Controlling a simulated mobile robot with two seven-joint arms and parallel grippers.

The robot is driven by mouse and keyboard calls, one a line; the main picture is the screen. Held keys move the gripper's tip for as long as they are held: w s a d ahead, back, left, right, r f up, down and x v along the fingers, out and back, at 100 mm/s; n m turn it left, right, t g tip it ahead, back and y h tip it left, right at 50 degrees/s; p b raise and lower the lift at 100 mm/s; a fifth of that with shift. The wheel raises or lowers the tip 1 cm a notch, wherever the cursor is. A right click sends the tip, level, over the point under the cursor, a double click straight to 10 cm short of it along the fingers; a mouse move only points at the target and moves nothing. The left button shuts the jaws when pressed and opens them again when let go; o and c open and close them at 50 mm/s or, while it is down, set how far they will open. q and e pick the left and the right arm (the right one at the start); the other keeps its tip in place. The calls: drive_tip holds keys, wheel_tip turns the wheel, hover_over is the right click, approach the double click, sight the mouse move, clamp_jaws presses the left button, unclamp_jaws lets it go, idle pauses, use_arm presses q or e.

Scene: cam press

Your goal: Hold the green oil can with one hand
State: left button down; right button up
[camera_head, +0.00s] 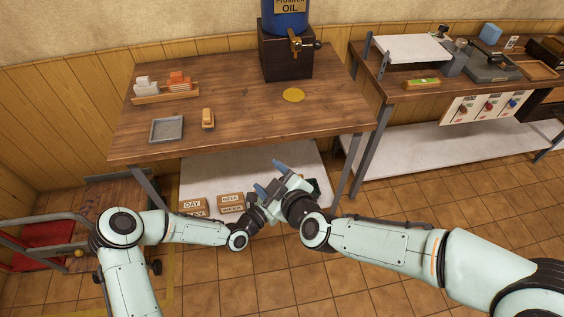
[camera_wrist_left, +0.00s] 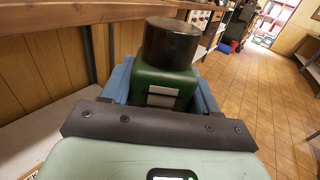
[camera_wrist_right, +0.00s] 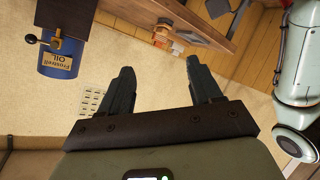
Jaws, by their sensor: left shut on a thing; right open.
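The green oil can (camera_wrist_left: 165,84) with a wide dark cap (camera_wrist_left: 172,43) shows close up in the left wrist view. My left gripper (camera_wrist_left: 162,98) is shut on it, with a blue finger at each side. In the head view my left gripper is mostly hidden behind the right one, and the can is not clearly seen there. My right gripper (camera_head: 270,177) is open and empty in front of the wooden bench, close beside the left hand. Its open fingers also show in the right wrist view (camera_wrist_right: 160,72), with nothing between them.
The wooden bench (camera_head: 240,85) carries a blue oil drum (camera_head: 286,14) on a dark stand, a yellow disc (camera_head: 293,95), a grey tray (camera_head: 167,129) and a brush (camera_head: 208,119). Labelled boxes (camera_head: 231,200) sit on the shelf below. A second bench (camera_head: 400,87) stands at right.

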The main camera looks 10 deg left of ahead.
drive_tip(key=s+a+r+n+t+y, duration=0.1)
drive_tip(key=s+a+r+n+y, duration=0.2)
drive_tip(key=r, duration=0.7)
drive_tip(key=w+a+m+g+y, duration=0.1)
drive_tip(key=w+a+m+g, duration=0.15)
drive_tip(key=a+g, duration=0.5)
drive_tip(key=w+d+f+m+g+h, duration=0.1)
drive_tip(key=w+d+f+m+h, duration=0.2)
drive_tip(key=m, duration=0.3)
drive_tip(key=w+d+f+m+g+h, duration=0.1)
drive_tip(key=w+d+f+m+h, duration=0.2)
drive_tip(key=f+m, duration=0.3)
drive_tip(key=w+d+f+m+g+h, duration=0.2)
drive_tip(key=d+f+m+h, duration=0.3)
drive_tip(key=m, duration=0.2)
drive_tip(key=shift+w+f, duration=0.1)
drive_tip(key=shift+w, duration=0.3)
drive_tip(key=shift+d+f+m+h, duration=0.15)
drive_tip(key=shift+d+m+h, duration=0.15)
drive_tip(key=shift+d+m, duration=0.05)
drive_tip(key=shift+d+f, duration=0.2)
drive_tip(key=shift+f+g, duration=0.25)
drive_tip(key=shift+f, duration=0.15)
wheel_tip(320, 180, down, 7)
drive_tip(key=shift+r, duration=0.1)
